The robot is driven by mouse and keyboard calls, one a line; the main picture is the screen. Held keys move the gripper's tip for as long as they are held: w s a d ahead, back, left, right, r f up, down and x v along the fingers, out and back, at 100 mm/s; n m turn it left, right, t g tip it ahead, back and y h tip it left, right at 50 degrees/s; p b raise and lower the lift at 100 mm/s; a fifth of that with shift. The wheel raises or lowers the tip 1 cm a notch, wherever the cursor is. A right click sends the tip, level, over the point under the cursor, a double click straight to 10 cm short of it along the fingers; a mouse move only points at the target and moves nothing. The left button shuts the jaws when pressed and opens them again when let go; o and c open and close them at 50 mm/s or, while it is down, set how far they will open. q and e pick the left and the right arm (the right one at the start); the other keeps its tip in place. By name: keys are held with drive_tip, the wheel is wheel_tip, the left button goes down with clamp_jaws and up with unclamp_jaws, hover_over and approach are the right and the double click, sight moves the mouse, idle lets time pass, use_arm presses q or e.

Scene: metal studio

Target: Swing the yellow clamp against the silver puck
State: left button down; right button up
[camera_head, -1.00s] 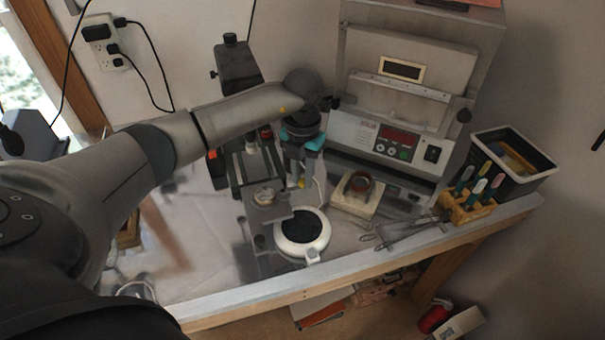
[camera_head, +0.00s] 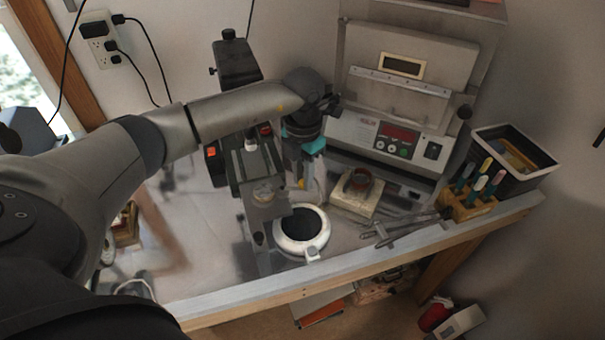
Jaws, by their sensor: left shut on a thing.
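My left gripper (camera_head: 301,176) points down over the bench, just behind the white round pot and beside the small stage of the dark metal stand. It is shut on a small yellow piece, the yellow clamp (camera_head: 301,183), which shows only as a speck between the fingers. A silver puck (camera_head: 263,193) lies on the stage of the stand (camera_head: 247,165), a little left of the gripper. I cannot tell whether the clamp touches the puck. My right gripper is not in view.
The white pot (camera_head: 302,248) with a dark opening stands at the bench's front. A block with a reddish-brown ring (camera_head: 359,181), tweezers (camera_head: 408,226), a wooden tool rack (camera_head: 468,204), a black bin (camera_head: 541,167) and a furnace (camera_head: 396,139) stand to the right.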

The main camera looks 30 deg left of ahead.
use_arm(q)
drive_tip(key=m, duration=0.1)
drive_tip(key=s+m+b, duration=0.1)
drive_tip(key=m, duration=0.2)
drive_tip(key=shift+s+d, duration=0.35)
drive_tip(key=shift+s+m+b, duration=0.35)
drive_tip(key=shift+m+b, duration=0.1)
drive_tip(key=shift+m, duration=0.55)
drive_tip(key=shift+s+m+b, duration=0.3)
drive_tip(key=shift+m+b, duration=0.1)
drive_tip(key=shift+m, duration=0.6)
drive_tip(key=c, duration=0.7)
unclamp_jaws()
drive_tip(key=shift+s, duration=0.1)
drive_tip(key=shift+r, duration=0.1)
wheel_tip(320, 180, up, 15)
drive_tip(key=shift+r, duration=0.1)
